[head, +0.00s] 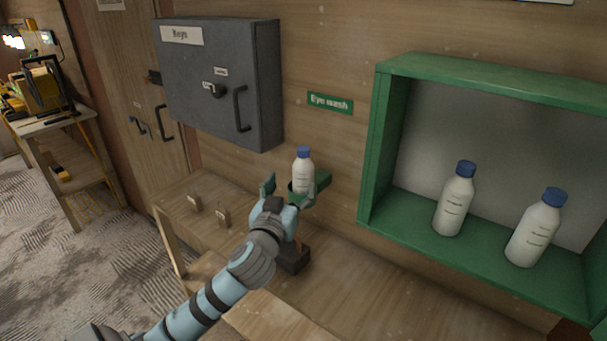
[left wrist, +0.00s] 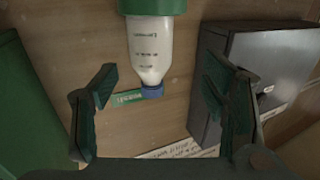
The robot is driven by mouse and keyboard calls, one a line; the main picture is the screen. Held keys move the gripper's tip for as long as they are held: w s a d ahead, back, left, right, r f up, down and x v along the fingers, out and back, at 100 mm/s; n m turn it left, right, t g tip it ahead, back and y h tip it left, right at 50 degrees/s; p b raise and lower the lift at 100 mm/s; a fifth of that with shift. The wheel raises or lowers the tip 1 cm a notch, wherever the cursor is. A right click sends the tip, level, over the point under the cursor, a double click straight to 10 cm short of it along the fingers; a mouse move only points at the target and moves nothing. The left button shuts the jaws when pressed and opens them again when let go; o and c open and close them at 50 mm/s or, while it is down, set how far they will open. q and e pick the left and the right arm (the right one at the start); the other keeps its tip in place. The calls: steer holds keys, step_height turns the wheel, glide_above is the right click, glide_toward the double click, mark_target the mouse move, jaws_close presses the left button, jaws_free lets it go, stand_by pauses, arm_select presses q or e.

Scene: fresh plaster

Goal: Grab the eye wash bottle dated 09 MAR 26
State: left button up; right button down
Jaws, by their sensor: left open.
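A white bottle with a blue cap (head: 302,170) stands upright at a small green holder below the "Eye wash" sign (head: 330,103). In the left wrist view this bottle (left wrist: 152,50) appears upside down, its base at a green piece (left wrist: 152,6); its printed marks are too small to read. My left gripper (head: 292,190) is open, its fingers on either side of the bottle in the head view; contact cannot be told. Two similar bottles stand in the green wall box: a left one (head: 454,200) and a right one (head: 537,230). No date is readable on them. My right gripper is not in view.
A grey key cabinet (head: 215,80) hangs left of the sign. The green box (head: 372,160) has a raised front edge. Two padlock-like items (head: 223,217) lie on the wooden bench (head: 370,305), with a dark object (head: 293,258) near my arm. The bench's right part is clear.

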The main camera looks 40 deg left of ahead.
mark_target(300, 176)
arm_select(q)
steer(key=x, duration=0.5)
steer(key=d+p+x, duration=0.1)
steer(key=x, duration=0.2)
steer(key=shift+w+d+r, duration=0.1)
steer(key=shift+w+r, duration=0.05)
steer(key=shift+w, duration=0.1)
steer(key=shift+s, duration=0.2)
steer(key=shift+c, duration=0.3)
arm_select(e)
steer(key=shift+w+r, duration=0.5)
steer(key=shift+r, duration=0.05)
arm_select(q)
steer(key=c, duration=1.4)
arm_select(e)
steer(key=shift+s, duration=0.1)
arm_select(q)
steer(key=shift+r, duration=0.1)
